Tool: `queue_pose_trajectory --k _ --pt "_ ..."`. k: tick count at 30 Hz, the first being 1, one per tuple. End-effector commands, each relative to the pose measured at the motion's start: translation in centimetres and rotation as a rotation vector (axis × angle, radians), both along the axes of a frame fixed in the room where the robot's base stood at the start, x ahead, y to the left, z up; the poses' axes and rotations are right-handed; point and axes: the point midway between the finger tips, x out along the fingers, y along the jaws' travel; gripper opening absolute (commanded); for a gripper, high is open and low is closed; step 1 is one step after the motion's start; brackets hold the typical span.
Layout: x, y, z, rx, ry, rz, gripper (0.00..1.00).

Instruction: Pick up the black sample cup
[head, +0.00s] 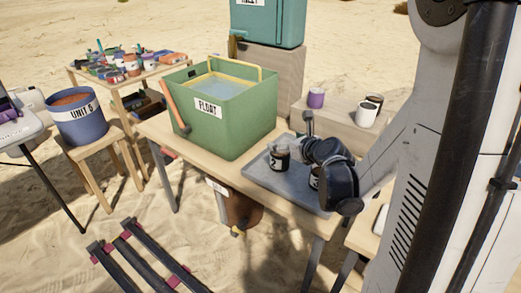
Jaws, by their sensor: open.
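A dark cup with a pale label (279,159) stands upright on the grey tray (262,180) at the right end of the table. Part of a second labelled cup (315,179) shows on the tray beside my gripper, mostly hidden by it. Another dark cup (374,100) stands behind a white cup (366,115) on a wooden block at the back right. My gripper (306,138) is open, just right of the first dark cup. One finger points up; the other is hard to make out. No cup is visibly held, and I cannot tell whether it touches one.
A green FLOAT tub (222,120) with water and a yellow handle stands left of the tray. A purple cup (316,98) sits on the wooden block (335,113). A blue UNIT 6 bucket (78,122) is on a stool at left.

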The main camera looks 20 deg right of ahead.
Motion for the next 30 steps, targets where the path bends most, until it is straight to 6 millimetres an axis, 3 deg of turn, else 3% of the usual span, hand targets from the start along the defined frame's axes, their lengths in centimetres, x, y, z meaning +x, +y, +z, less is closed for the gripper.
queue_pose_trajectory --k 7,19,30 --pt "0.2 -1.0 -2.3 0.085 -0.017 -0.050 0.75" --pt "0.2 -0.9 -9.1 0.082 -0.017 -0.048 0.75" --pt "2.1 -0.9 -9.6 0.081 -0.016 -0.048 0.75"
